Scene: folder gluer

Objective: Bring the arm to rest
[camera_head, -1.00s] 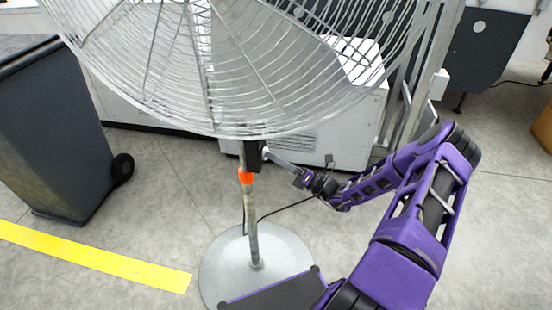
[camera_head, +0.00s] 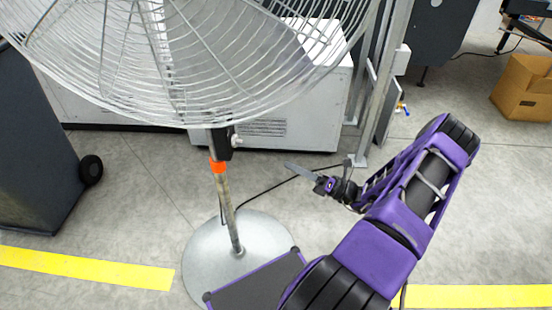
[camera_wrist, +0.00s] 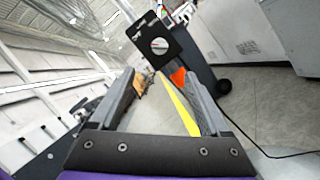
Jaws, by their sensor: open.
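My purple arm reaches in from the right in the head view. My gripper (camera_head: 290,167) is to the right of the fan's pole and apart from it, below the fan cage. In the wrist view my gripper (camera_wrist: 166,90) shows two separated fingers with nothing held between them. The pedestal fan (camera_head: 228,200) stands upright on a round grey base (camera_head: 208,262), with an orange band on its pole. Its black control box (camera_head: 220,143) has a knob on its side. The control box (camera_wrist: 158,44) also shows beyond the fingertips in the wrist view.
A dark wheeled bin (camera_head: 35,150) stands at the left. A white machine cabinet (camera_head: 290,125) is behind the fan. A cardboard box (camera_head: 524,88) sits at the far right. A cable (camera_head: 275,195) runs over the floor. Yellow tape (camera_head: 90,268) marks the floor.

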